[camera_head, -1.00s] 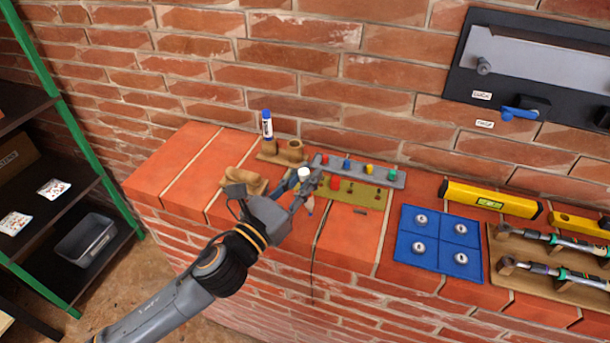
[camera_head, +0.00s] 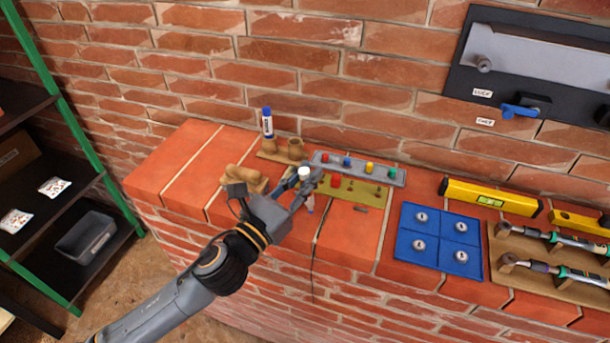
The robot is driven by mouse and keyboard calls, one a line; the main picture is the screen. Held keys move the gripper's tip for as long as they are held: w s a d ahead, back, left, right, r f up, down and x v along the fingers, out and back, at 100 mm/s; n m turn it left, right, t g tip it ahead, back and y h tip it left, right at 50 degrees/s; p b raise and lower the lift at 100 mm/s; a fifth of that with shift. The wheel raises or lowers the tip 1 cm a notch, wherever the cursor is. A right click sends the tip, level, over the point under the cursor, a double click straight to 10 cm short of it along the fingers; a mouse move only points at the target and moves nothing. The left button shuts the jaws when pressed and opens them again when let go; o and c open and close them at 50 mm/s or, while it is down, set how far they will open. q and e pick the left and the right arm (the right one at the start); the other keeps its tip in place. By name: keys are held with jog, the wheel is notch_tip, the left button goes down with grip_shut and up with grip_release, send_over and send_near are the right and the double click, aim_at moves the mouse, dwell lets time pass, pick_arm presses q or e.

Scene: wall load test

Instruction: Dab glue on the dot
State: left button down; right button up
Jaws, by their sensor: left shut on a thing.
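My left gripper (camera_head: 303,196) is shut on a small white-topped thing (camera_head: 304,173), probably a glue container, and holds it upright over the front part of the brick ledge, just left of the olive strip (camera_head: 368,195). A narrow pale part shows below the fingers; I cannot tell whether it touches the ledge. A white glue stick with a blue cap (camera_head: 267,123) stands in a wooden holder (camera_head: 272,155) behind the gripper. I cannot make out the dot; the gripper may hide it. My right gripper is not in view.
A grey strip with coloured pegs (camera_head: 393,179) lies behind the olive strip. A wooden rest (camera_head: 243,179) lies left of the gripper. A blue mat (camera_head: 439,243), yellow level (camera_head: 489,199) and tool rack (camera_head: 548,282) are to the right. The ledge's left end is clear.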

pick_arm(q)
jog(key=shift+f+b, duration=0.4)
jog(key=shift+f, duration=0.1)
dwell(0.8)
dwell(0.4)
notch_tip(320, 180, up, 6)
jog(key=p, duration=0.6)
jog(key=shift+p, duration=0.3)
